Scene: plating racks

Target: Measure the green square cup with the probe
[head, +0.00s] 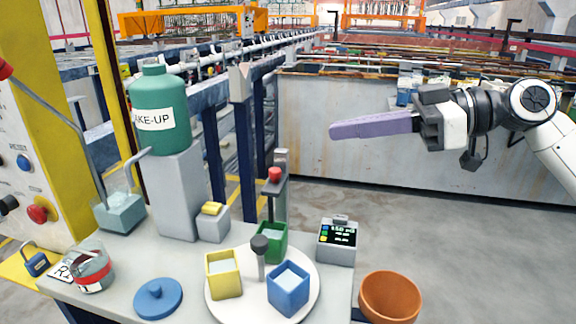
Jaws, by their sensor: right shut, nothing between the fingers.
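The green square cup (273,243) stands on the far side of a round white plate (228,312), with pale liquid in it. A small meter (337,242) with a lit display sits right of the plate. My right gripper (334,131) is at the upper right, its long lavender fingers shut and empty, well away from the cup. My left gripper is out of view.
A yellow cup (223,274), a blue cup (288,288) and a black-knobbed handle (260,244) share the plate. A green bottle (158,110) on a grey block, a blue lid (158,298) and an orange bowl (390,298) are around it. Open floor lies right.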

